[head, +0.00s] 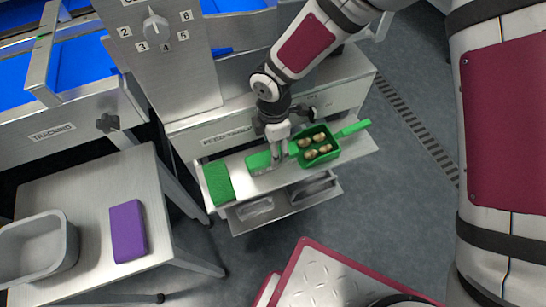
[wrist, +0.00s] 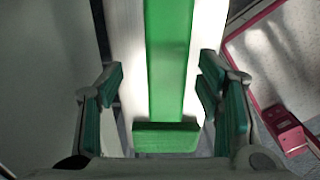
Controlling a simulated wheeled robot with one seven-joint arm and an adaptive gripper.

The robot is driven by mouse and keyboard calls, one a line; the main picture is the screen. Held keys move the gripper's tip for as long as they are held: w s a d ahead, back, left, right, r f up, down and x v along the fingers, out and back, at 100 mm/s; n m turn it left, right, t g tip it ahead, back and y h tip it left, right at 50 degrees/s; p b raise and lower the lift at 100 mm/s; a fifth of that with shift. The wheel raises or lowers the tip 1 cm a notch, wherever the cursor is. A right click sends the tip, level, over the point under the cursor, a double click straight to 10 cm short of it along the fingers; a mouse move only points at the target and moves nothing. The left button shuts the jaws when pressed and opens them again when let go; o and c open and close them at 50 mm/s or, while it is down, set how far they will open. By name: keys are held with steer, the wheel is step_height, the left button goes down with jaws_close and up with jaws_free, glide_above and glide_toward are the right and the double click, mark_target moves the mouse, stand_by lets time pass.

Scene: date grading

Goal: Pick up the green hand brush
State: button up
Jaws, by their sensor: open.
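The green hand brush (head: 258,162) lies on the narrow metal bench in the head view, with a pale strip along its lower edge. My gripper (head: 279,151) is at its right end, pointing down and hiding part of it. In the wrist view, my gripper (wrist: 163,100) is open, with one green-padded finger on each side of a long green bar that ends in a green block (wrist: 165,137). This appears to be the brush. I cannot tell whether the fingers touch it.
A green scoop (head: 333,153) holding several brown dates stands close right of my gripper. A green pad (head: 218,183) lies at the bench's left end. Below is an open drawer (head: 290,212). A side table (head: 85,185) bears a purple block (head: 128,231) and a grey bin (head: 68,243).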

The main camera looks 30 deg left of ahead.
steer(key=shift+s+d+f+b, duration=0.1)
steer(key=shift+s+f+b, duration=0.15)
steer(key=shift+f, duration=1.1)
steer(key=shift+s+f+b, duration=0.1)
steer(key=shift+s+f, duration=0.1)
steer(key=shift+f, duration=1.1)
steer(key=shift+c, duration=0.6)
steer(key=c, duration=1.2)
